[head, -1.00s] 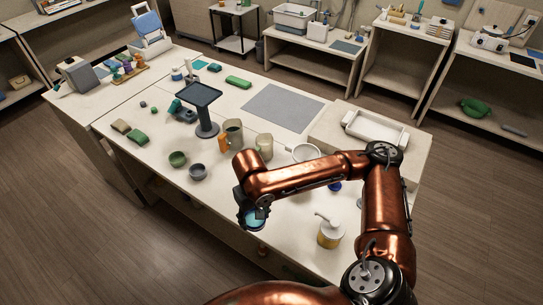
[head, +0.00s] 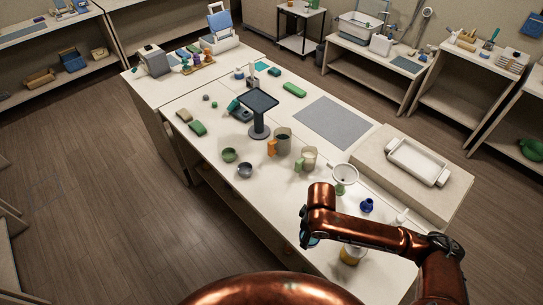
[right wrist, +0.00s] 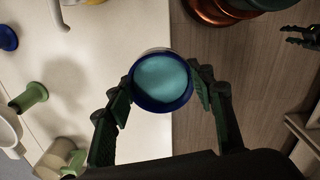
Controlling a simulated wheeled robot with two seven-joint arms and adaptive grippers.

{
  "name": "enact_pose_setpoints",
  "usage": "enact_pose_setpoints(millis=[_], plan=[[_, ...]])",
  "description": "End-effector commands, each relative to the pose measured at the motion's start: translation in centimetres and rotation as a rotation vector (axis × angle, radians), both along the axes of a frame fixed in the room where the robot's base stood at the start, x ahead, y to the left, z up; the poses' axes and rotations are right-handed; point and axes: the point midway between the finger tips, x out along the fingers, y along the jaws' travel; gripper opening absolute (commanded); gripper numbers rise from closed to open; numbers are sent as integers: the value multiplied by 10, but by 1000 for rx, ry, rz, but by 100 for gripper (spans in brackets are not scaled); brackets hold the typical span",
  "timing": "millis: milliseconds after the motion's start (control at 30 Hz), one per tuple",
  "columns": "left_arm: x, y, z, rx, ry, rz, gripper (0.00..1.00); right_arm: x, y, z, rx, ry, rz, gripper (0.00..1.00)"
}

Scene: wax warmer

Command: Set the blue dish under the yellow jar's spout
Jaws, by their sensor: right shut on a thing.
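My right gripper (right wrist: 160,88) is shut on the blue dish (right wrist: 163,104), a round dark-blue dish with a light blue inside. In the head view this gripper (head: 308,241) is at the table's front edge, and the dish is mostly hidden by it. The yellow jar (head: 350,256) stands on the table just right of the gripper, its upper part behind my right arm. The jar's white spout (right wrist: 58,16) shows at the top left of the right wrist view, apart from the dish. What looks like my left gripper (right wrist: 302,37) is at that view's right edge, partly cut off.
A blue vase (head: 366,205), a white funnel on a green stand (head: 344,176) and two mugs stand behind the gripper. A white tray (head: 418,160) lies on a raised block. A dark stand (head: 259,118) and two small bowls are further left. The front left floor is clear.

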Motion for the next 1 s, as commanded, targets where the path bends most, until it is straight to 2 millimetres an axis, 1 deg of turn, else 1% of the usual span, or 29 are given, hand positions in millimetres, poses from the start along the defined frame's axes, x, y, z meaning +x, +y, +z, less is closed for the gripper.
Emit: enact_pose_setpoints(millis=[33,133,233,367,467,567,867,900,1000], plan=[[1,1,15,1,-1,0,40,-4,4,7,1,5,49,12],[2,1,23,1,-3,0,40,-7,10,8,-1,3,129,12],[5,1,26,1,-6,0,40,-9,13,7,-3,2,171,12],[8,1,26,1,-10,-1,40,-9,13,5,-5,1,185,12],[9,1,26,1,-11,-1,40,-8,8,3,-5,3,182,12],[9,1,29,1,-12,-1,40,-4,-7,-4,-9,6,178,12],[10,1,43,0,-12,0,40,19,-73,-33,-9,6,177,12],[10,1,44,0,-12,0,40,21,-81,-39,-8,7,178,12],[9,1,46,0,-12,0,40,26,-94,-59,-8,6,179,12]])
